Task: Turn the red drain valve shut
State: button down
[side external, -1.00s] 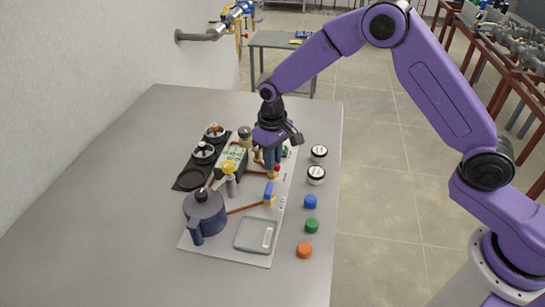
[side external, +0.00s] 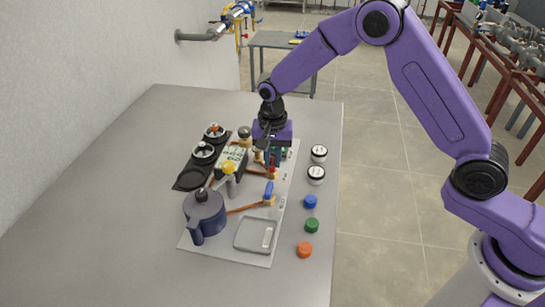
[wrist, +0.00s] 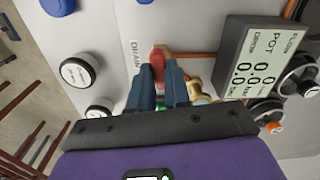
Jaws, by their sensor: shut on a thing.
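The red drain valve handle (wrist: 157,59) shows between the fingertips of my gripper (wrist: 162,73) in the wrist view, next to a printed drain label (wrist: 134,62). The two fingers are closed in on the handle from both sides, and they partly hide it. In the side view my gripper (side external: 272,160) points down at the far right part of the light panel (side external: 215,240). A bit of the red handle (side external: 273,169) shows below the fingers there. The valve's angle is hard to read.
A display box (wrist: 262,62) stands close to the gripper. A blue-handled valve (side external: 269,188), a dark pot (side external: 204,214) and a grey tray (side external: 256,235) are nearer the camera. White jars (side external: 316,174) and coloured caps (side external: 312,225) line the right. The table's left side is clear.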

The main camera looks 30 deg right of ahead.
aim_at(273, 161)
jog(key=shift+m, duration=0.8)
jog(key=c, duration=1.1)
grip_release()
jog(key=shift+r, duration=0.1)
notch_tip(273, 161, up, 17)
jog(key=shift+r, duration=0.1)
